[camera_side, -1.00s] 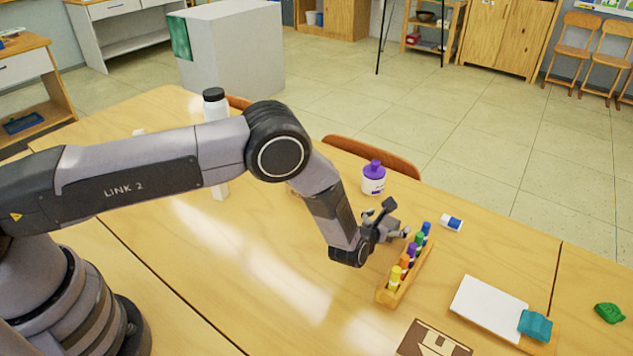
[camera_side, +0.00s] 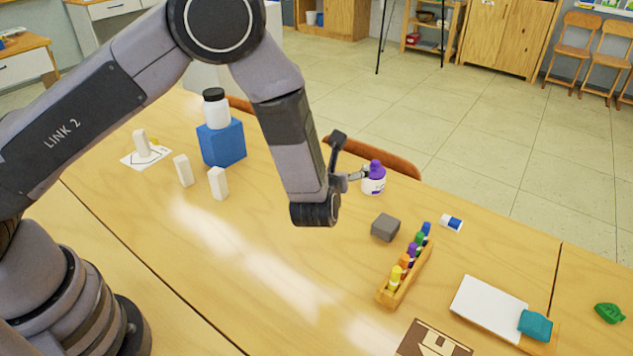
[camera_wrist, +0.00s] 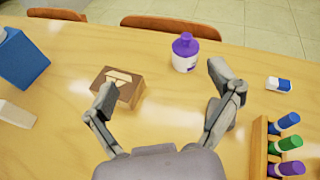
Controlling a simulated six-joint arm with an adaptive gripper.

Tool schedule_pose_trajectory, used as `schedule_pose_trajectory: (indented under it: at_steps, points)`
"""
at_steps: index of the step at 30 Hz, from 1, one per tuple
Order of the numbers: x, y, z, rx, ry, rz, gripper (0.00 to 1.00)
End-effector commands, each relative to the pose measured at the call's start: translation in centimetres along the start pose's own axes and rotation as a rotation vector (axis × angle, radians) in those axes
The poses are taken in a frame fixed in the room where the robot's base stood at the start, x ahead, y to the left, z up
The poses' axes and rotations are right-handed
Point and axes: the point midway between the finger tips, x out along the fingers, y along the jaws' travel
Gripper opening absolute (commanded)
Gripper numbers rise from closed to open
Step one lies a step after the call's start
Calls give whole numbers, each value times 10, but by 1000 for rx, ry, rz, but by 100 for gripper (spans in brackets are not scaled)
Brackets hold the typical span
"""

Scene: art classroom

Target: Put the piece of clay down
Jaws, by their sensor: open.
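A grey block (camera_side: 385,227), which looks like the piece of clay, rests on the wooden table just left of the marker rack (camera_side: 408,276). In the wrist view the grey block (camera_wrist: 226,112) is partly hidden behind my right finger. My gripper (camera_side: 352,158) is open and raised above the table, left of the block and apart from it. In the wrist view my gripper (camera_wrist: 162,83) has its two fingers spread with nothing held between them.
A white bottle with a purple cap (camera_side: 374,180) stands near the far edge. A brown block (camera_wrist: 118,84) lies by the left finger. A black-capped bottle (camera_side: 216,108) stands on a blue box (camera_side: 222,143); white blocks (camera_side: 183,170) stand nearby. An eraser (camera_side: 451,223) lies right.

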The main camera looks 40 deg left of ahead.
Motion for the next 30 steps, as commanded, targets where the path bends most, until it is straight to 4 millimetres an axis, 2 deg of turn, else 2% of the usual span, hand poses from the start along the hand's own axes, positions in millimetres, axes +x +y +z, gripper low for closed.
schedule_pose_trajectory:
  at_steps: [1,3,6,10,12,15,18,21,24,27,30]
  points:
    - [-3,22,48,-123,-29,102,90]
    - [-14,61,100,-297,-52,254,90]
    - [-42,118,157,-558,-74,452,90]
    - [-96,185,202,-919,-78,677,90]
    - [-130,215,215,-1122,-69,780,90]
    - [-180,247,221,-1422,-40,901,90]
    - [-228,265,218,-1728,11,986,90]
    - [-270,270,210,-2016,81,1033,90]
    - [-301,266,203,-2250,157,1044,90]
    - [-320,260,198,-2411,224,1036,90]
    - [-330,256,196,-2499,267,1028,90]
